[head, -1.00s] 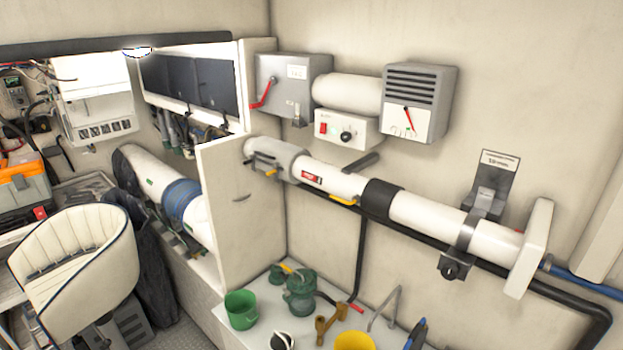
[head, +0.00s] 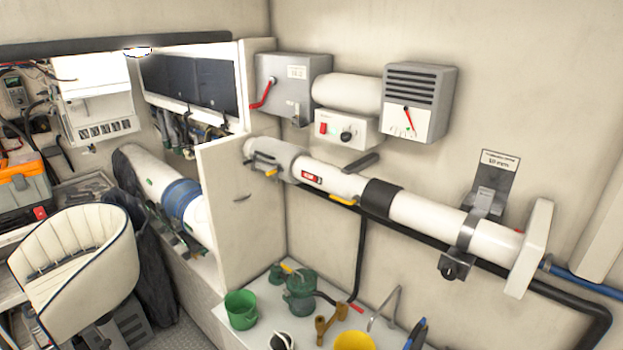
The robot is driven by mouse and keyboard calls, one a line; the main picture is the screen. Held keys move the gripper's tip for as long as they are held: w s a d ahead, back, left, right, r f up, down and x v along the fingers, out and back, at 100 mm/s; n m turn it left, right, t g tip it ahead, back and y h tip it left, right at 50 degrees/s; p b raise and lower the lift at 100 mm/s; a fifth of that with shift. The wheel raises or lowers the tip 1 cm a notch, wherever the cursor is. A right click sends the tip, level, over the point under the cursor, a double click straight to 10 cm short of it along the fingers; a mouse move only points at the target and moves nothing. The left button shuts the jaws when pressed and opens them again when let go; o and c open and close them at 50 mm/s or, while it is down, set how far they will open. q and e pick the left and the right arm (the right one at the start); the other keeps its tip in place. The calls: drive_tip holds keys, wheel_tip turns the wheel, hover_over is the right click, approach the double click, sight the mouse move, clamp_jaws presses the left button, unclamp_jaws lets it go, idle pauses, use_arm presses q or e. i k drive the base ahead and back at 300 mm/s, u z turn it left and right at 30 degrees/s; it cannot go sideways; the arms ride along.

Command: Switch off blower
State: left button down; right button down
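A white control box (head: 345,130) is on the wall under a white cylinder (head: 347,93). It has a red rocker switch (head: 323,129) on its left and a black knob (head: 346,137) to the right of that. I cannot tell the switch's position at this size. A grey vented box (head: 418,103) with a dial and a red needle (head: 409,118) joins the cylinder's right end; the needle leans up and left. No label in view names the blower. Neither of my grippers is in view.
A long white tube (head: 400,208) with clamps runs along the wall below the control box. A white partition (head: 240,205) stands to its left. The bench below holds a green bucket (head: 240,309), a yellow container (head: 354,341) and fittings. A cream seat (head: 75,262) is at lower left.

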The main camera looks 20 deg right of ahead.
sight(323, 127)
drive_tip(key=z, duration=1.25)
drive_tip(key=k, duration=0.5)
drive_tip(key=u, duration=0.4)
drive_tip(key=i, duration=0.7)
drive_tip(key=z, duration=0.15)
